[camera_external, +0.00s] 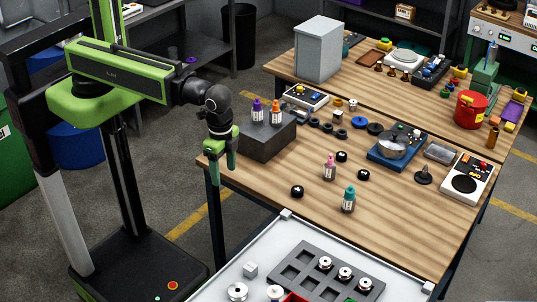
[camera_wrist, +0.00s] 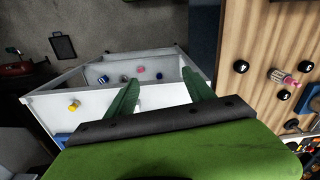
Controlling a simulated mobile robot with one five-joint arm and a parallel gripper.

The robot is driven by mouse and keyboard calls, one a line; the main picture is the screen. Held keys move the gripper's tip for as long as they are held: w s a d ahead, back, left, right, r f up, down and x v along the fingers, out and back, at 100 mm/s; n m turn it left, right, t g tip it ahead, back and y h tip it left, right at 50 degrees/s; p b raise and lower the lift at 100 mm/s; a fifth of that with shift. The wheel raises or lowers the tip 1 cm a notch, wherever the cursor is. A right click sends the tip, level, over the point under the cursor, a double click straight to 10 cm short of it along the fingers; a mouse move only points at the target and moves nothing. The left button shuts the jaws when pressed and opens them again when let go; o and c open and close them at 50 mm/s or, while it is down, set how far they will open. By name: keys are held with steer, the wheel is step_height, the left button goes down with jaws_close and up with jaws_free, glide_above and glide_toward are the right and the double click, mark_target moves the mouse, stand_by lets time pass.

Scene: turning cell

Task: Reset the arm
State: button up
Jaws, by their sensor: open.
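My gripper (camera_external: 222,172) hangs fingers-down at the end of my green and black arm, by the left corner of the wooden table (camera_external: 300,192). Its two green fingers are apart and nothing is between them. In the wrist view the gripper (camera_wrist: 160,78) shows its fingers spread, with a white-walled tray (camera_wrist: 85,108) beyond them. My arm reaches out to the right from the column, with the wrist bent downward. The fingers appear clear of the table edge, though the exact gap cannot be told.
A dark grey block (camera_external: 266,142) bearing a purple and an orange bottle stands close right of my gripper. A pink bottle (camera_external: 329,169), a teal bottle (camera_external: 348,200) and black caps stand on the table. A white-framed tray surface (camera_external: 245,248) lies in front.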

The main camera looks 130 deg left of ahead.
steer(key=d+m, duration=0.1)
steer(key=d, duration=0.5)
step_height(320, 180, down, 16)
steer(key=b, duration=1.5)
steer(key=shift+a+r, duration=0.15)
steer(key=shift+r, duration=0.05)
